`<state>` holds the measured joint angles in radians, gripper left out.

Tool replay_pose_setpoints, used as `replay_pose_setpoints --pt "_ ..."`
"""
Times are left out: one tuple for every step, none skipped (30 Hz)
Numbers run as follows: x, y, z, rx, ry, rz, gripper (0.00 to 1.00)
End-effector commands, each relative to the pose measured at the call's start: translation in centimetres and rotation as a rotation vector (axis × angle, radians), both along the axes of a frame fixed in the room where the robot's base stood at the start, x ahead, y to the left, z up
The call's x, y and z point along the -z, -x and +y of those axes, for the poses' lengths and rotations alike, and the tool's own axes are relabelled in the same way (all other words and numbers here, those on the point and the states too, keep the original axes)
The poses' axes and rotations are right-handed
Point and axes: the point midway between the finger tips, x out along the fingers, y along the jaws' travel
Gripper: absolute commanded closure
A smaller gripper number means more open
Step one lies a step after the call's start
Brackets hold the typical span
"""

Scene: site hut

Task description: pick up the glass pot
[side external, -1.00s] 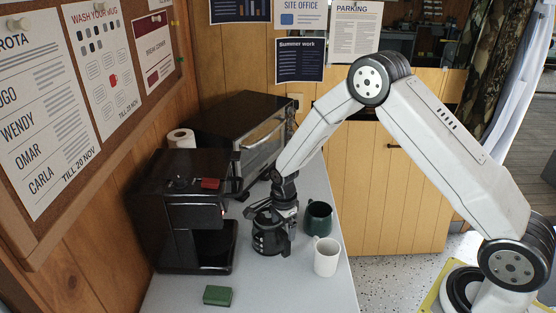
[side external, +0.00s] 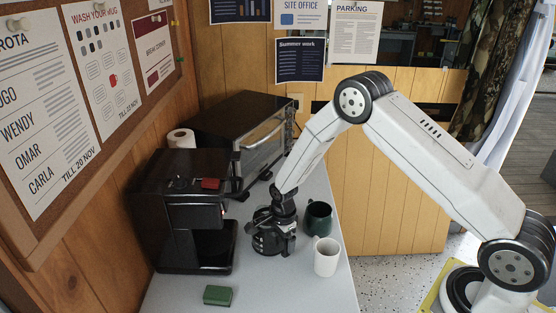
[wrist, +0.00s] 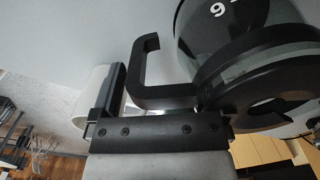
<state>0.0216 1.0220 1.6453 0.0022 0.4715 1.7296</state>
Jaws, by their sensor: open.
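The glass pot (side external: 264,243), dark with a black lid and band, stands on the grey counter in front of the coffee machine. In the wrist view the pot (wrist: 228,22) fills the upper right, with white marks on its glass and its black handle (wrist: 148,70) reaching left. My gripper (side external: 285,231) is low over the pot's handle side, jaws open. In the wrist view one finger of my gripper (wrist: 160,98) is left of the handle; the other is largely hidden by the pot's black parts. I cannot tell whether they touch.
A white mug (side external: 326,257) stands close to the right of the pot, and a dark green mug (side external: 318,218) behind it. The black coffee machine (side external: 180,205) is on the left, a toaster oven (side external: 250,130) behind.

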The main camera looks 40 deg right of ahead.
Motion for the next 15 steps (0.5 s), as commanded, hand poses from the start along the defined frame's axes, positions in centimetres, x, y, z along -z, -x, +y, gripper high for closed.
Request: replay_pose_setpoints --pt "0.00 -0.01 0.00 0.000 0.000 0.000 0.00" --pt "-0.01 -0.01 0.00 0.000 0.000 0.000 0.00" --pt "-0.01 0.00 0.00 0.000 0.000 0.000 0.00" --pt "-0.01 0.00 0.00 0.000 0.000 0.000 0.00" --pt "-0.01 0.00 0.00 0.000 0.000 0.000 0.00" --pt "-0.02 0.00 0.00 0.000 0.000 0.000 0.00" --pt "-0.02 0.01 0.00 0.000 0.000 0.000 0.00" --pt "-0.02 0.01 0.00 0.000 0.000 0.000 0.00" --pt "-0.02 0.01 0.00 0.000 0.000 0.000 0.00" --pt "-0.02 0.01 0.00 0.000 0.000 0.000 0.00" --pt "-0.02 0.01 0.00 0.000 0.000 0.001 0.00" --pt "-0.02 0.01 0.00 0.000 0.000 0.001 0.06" --pt "-0.02 0.01 0.00 0.000 0.000 0.001 0.16" --pt "-0.02 0.01 0.00 0.000 0.000 0.001 0.25" --pt "-0.02 0.02 0.00 0.000 0.000 0.001 0.38"
